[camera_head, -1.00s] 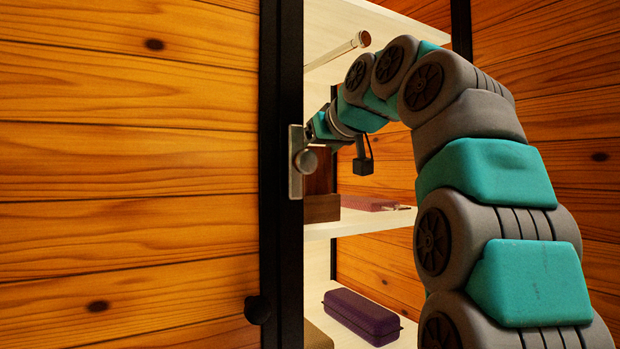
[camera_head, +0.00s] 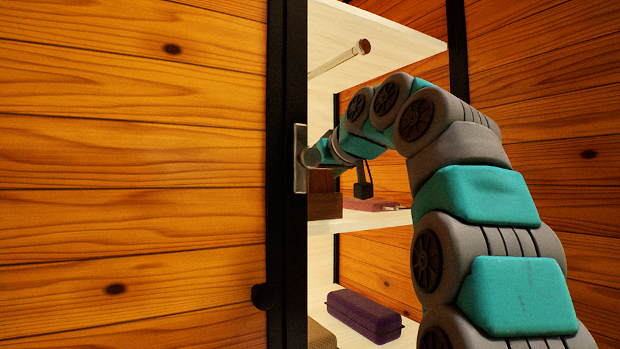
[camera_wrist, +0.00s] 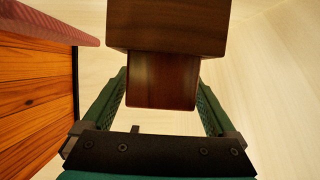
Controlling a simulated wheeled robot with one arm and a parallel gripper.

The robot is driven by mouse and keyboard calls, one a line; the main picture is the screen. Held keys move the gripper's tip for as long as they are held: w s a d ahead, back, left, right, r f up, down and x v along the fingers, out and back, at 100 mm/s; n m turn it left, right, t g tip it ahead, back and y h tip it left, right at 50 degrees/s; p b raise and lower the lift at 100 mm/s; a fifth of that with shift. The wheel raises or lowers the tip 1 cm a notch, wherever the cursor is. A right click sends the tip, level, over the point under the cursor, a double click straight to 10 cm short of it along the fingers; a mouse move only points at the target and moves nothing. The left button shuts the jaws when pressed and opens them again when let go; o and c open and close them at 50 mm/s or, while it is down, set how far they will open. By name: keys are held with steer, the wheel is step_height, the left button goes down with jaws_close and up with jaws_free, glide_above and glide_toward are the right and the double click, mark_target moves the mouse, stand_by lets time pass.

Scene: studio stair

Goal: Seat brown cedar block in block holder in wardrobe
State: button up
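The brown cedar block (camera_wrist: 162,80) sits between the fingers of my gripper (camera_wrist: 162,95) in the wrist view. Both fingertips meet the block's sides, so the gripper looks shut on it. The block holder (camera_wrist: 168,28) is a wider dark brown piece at the top of that view, with the block's far end against or in it.
The black door post (camera_head: 287,220) and wood panel (camera_head: 130,180) stand close at left. A pink box (camera_head: 369,204) lies right of the holder. A hanging rod (camera_head: 340,60) is above; a purple case (camera_head: 364,315) is on the lower shelf.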

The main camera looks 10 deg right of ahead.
steer(key=shift+o, duration=0.4)
steer(key=shift+r, duration=0.25)
steer(key=v, duration=1.2)
